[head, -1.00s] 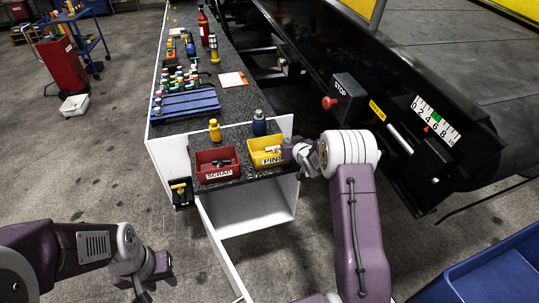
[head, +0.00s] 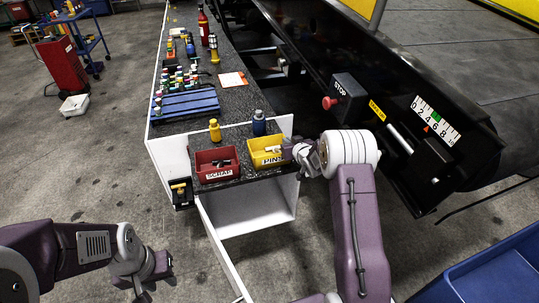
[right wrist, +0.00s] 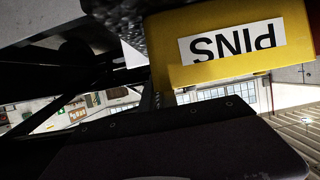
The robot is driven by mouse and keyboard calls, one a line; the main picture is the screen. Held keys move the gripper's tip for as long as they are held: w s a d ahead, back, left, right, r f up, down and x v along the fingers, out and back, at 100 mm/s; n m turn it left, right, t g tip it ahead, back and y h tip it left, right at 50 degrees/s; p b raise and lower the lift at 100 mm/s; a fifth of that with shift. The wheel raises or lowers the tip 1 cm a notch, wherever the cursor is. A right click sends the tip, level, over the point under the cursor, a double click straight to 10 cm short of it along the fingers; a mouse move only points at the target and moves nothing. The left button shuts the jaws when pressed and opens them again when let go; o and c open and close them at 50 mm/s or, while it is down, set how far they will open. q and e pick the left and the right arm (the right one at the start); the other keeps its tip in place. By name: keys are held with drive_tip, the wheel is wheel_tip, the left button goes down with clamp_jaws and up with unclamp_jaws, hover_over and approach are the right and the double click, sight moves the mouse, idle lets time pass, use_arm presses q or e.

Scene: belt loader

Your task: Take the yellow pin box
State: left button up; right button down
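The yellow pin box (head: 257,161), labelled PINS, sits on the near end of the dark speckled counter (head: 240,176), to the right of the red SCRAP box (head: 217,174). Small pins lie inside it. My right gripper (head: 290,151) is at the box's right side, touching or very close to it. In the right wrist view the box's labelled yellow face (right wrist: 235,42) fills the upper right, with the label upside down. I cannot tell whether the fingers are closed on its wall. My left gripper (head: 145,292) hangs low at the left, away from the counter, its fingertips barely visible.
A yellow bottle (head: 214,130) and a blue bottle (head: 259,123) stand just behind the boxes. Farther back are a blue rack (head: 186,104) and several coloured items. The black machine with a red stop button (head: 329,103) is at the right. A blue bin (head: 490,270) is lower right.

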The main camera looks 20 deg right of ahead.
idle(0.6)
drive_tip(key=shift+r+p, duration=0.3)
drive_tip(key=shift+r, duration=1.5)
drive_tip(key=s+b, duration=0.1)
drive_tip(key=s, duration=1.7)
drive_tip(key=shift+d, duration=0.2)
drive_tip(key=shift+f, duration=0.1)
